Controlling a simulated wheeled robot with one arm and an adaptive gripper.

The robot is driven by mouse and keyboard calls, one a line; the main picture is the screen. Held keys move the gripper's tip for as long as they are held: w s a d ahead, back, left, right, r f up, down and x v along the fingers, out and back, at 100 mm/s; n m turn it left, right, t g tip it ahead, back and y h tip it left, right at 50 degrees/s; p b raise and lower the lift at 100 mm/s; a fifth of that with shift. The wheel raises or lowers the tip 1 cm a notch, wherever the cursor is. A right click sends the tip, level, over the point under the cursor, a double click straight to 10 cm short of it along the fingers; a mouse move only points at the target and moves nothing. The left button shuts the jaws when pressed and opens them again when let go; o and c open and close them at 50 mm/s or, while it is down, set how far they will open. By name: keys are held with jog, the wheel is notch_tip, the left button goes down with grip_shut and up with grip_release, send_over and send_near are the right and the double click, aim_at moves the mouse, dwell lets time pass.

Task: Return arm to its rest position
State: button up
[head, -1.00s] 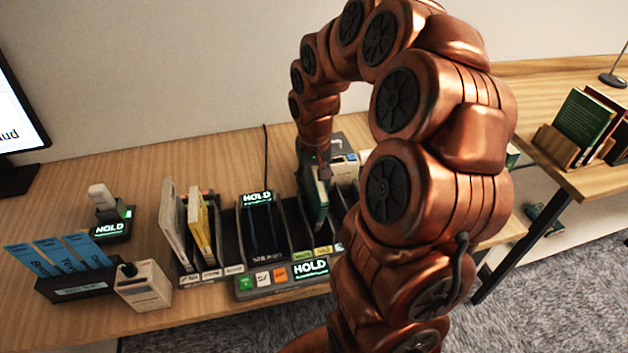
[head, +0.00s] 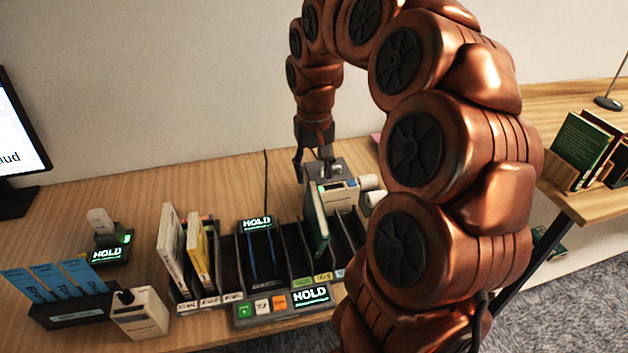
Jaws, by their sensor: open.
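My gripper (head: 315,170) is at the end of my copper-coloured arm, pointing down above the back of the desk. Its jaws are open and I see nothing held in them. It is just behind and above a dark green book (head: 317,218) that stands upright in a slot of the black sorter (head: 285,250). The gripper looks apart from the book. My arm hides the right part of the sorter.
A white and a yellow book (head: 197,250) stand in the left slots. A label printer (head: 338,196) is behind the sorter. Blue folders (head: 72,283), a white box (head: 140,313) and a monitor (head: 15,135) are at left. Green books (head: 580,150) stand on the right table.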

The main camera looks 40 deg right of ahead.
jog(key=shift+r, duration=0.2)
jog(key=shift+s+a, duration=0.1)
jog(key=shift+a, duration=0.2)
jog(key=s+a+f+n+g, duration=0.1)
jog(key=s+a+f+n, duration=0.1)
jog(key=s+a, duration=0.6)
jog(key=s+a+f+n, duration=0.2)
jog(key=s+a+f, duration=0.2)
jog(key=s+a, duration=0.4)
jog(key=s, duration=0.7)
jog(key=shift+s+a+g, duration=0.2)
jog(key=shift+a+g, duration=0.2)
